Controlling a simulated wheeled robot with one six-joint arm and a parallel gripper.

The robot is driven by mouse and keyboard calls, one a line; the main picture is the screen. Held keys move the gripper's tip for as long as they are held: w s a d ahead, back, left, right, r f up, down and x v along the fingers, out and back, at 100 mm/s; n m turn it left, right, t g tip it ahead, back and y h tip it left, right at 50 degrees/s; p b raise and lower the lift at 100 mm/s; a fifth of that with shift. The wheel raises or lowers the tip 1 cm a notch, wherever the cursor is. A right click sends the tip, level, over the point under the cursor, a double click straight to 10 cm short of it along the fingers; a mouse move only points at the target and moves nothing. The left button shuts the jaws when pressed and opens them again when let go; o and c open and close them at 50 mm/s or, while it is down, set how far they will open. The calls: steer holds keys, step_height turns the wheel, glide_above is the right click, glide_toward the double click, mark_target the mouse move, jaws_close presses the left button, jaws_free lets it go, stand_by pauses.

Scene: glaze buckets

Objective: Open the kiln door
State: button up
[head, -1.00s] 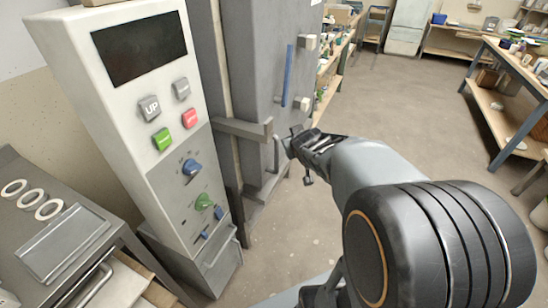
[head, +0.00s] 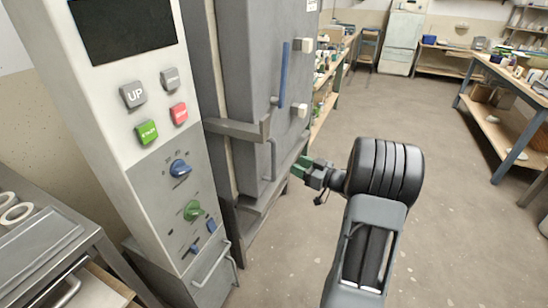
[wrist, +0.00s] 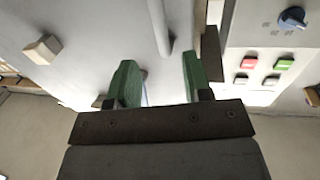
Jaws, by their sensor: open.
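The grey kiln door (head: 250,65) stands in the middle of the head view and looks shut. A thin grey upright handle (head: 273,158) is on its lower part, below a latch bar (head: 236,129). My gripper (head: 299,168) has green fingers and is just right of the handle, apart from it. In the wrist view, the fingers (wrist: 157,72) are spread and empty. The handle (wrist: 160,28) shows ahead, roughly between them, against the pale door face (wrist: 85,40). I cannot tell how deep the gap to it is.
A control panel (head: 150,150) with buttons and knobs stands left of the door. A blue bar (head: 283,75) and white knobs (head: 298,110) stick out from the door. Workbenches (head: 518,75) stand at the right. The floor (head: 430,120) between is clear.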

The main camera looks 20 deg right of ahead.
steer(key=x, duration=1)
steer(key=shift+w+a+b, duration=0.25)
steer(key=shift+w+b, duration=0.05)
jaws_close()
